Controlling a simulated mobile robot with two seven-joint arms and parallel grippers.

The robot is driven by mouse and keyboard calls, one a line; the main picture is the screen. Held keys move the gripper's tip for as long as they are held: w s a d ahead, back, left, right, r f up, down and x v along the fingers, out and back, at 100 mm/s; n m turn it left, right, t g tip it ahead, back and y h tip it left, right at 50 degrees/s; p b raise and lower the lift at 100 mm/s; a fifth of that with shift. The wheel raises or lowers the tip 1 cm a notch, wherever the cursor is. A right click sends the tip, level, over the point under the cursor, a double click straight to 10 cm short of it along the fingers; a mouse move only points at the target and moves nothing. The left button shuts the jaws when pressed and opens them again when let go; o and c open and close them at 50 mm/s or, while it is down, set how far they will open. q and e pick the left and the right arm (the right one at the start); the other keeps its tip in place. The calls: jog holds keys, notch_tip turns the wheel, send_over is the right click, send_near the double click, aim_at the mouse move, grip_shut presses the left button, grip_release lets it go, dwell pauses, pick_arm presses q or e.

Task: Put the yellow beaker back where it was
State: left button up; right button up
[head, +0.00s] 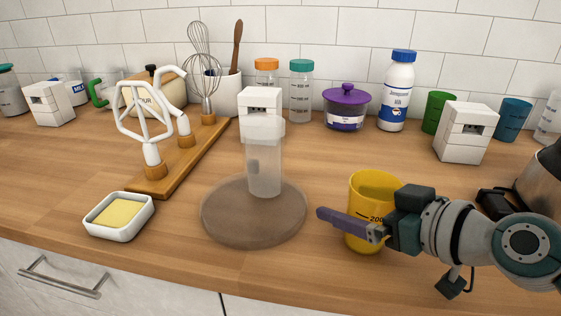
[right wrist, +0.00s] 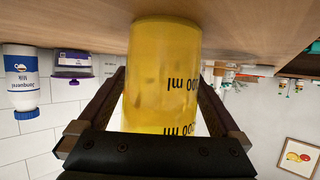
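The yellow beaker (head: 373,190) stands upright at the front right of the counter, with its mouth up and dark volume marks on its side. My right gripper (head: 352,226) reaches in from the right with one finger across the beaker's near side. In the right wrist view, which is upside down, the beaker (right wrist: 163,75) fills the space between the two fingers (right wrist: 163,85). Both fingers appear to press on its sides. Its base is at the counter surface; I cannot tell whether it touches. My left gripper is not in view.
Left of the beaker is a see-through round disc (head: 225,220) with a clear column (head: 265,172). A butter dish (head: 120,214) and a wooden rack of whisks (head: 170,178) stand further left. Bottles, a purple pot (head: 346,108) and a green beaker (head: 438,112) line the back.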

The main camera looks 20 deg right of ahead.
jog(key=shift+r, duration=0.1)
jog(key=shift+s+r+p, duration=0.1)
jog(key=shift+r+p, duration=0.05)
jog(key=shift+p, duration=0.15)
jog(key=v, duration=1.1)
jog(key=shift+s+p, duration=0.3)
jog(key=shift+p, duration=0.05)
jog(key=s+a+f+n+g+y, duration=0.25)
jog(key=s+a+g, duration=0.25)
jog(key=a, duration=0.5)
jog(key=s+d+m+g+h, duration=0.2)
jog(key=s+m+g+h, duration=0.1)
jog(key=s, duration=0.4)
jog(key=shift+f+g+h, duration=0.3)
jog(key=shift+g+h, duration=0.5)
jog(key=shift+h, duration=0.45)
jog(key=shift+s, duration=0.2)
